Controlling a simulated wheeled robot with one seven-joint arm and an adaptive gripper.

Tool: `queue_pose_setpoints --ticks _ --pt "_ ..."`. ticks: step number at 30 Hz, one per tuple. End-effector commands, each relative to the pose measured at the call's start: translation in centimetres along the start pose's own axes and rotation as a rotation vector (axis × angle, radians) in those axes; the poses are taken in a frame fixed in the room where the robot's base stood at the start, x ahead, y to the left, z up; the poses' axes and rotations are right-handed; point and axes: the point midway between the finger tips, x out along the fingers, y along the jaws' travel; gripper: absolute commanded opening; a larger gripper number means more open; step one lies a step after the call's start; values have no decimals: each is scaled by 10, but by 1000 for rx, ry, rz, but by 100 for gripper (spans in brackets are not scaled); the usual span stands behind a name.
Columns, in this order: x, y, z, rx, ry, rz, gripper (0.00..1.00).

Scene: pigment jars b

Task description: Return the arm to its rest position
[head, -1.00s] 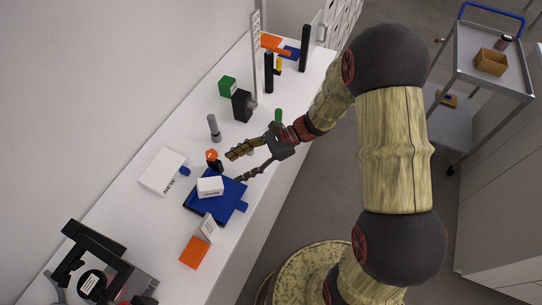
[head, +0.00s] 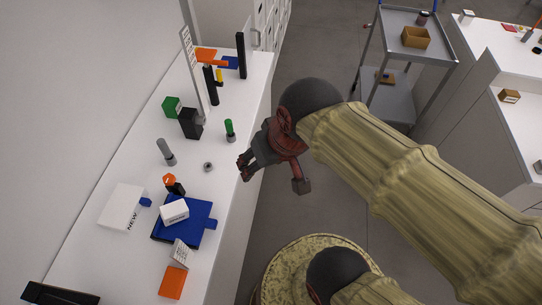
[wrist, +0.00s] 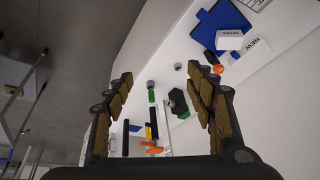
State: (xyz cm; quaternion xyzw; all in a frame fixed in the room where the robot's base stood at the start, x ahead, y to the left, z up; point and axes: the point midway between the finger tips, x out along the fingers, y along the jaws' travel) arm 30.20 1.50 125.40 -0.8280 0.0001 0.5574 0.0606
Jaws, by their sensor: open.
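My gripper (head: 243,168) hangs over the right edge of the white bench (head: 107,262) in the head view, with my arm folded back toward my body on the right. In the wrist view my gripper (wrist: 158,105) has its two fingers wide apart with nothing between them. The bench and its jars show beyond the fingers, well away from them.
A blue tray (head: 197,238) carries a white box (head: 174,211). Near it are a white "NEW" box (head: 121,206), an orange block (head: 172,283), a grey ring (head: 208,166) and a green-topped jar (head: 229,130). A trolley (head: 394,52) stands at the upper right. Floor is clear between.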

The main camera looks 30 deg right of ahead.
Motion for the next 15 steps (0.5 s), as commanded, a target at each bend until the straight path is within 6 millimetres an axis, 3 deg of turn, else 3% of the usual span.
queue_pose_setpoints --ticks 5,15 --pt "-19 13 -1 -95 100 56 55" --pt "-20 14 -1 -106 108 63 55"
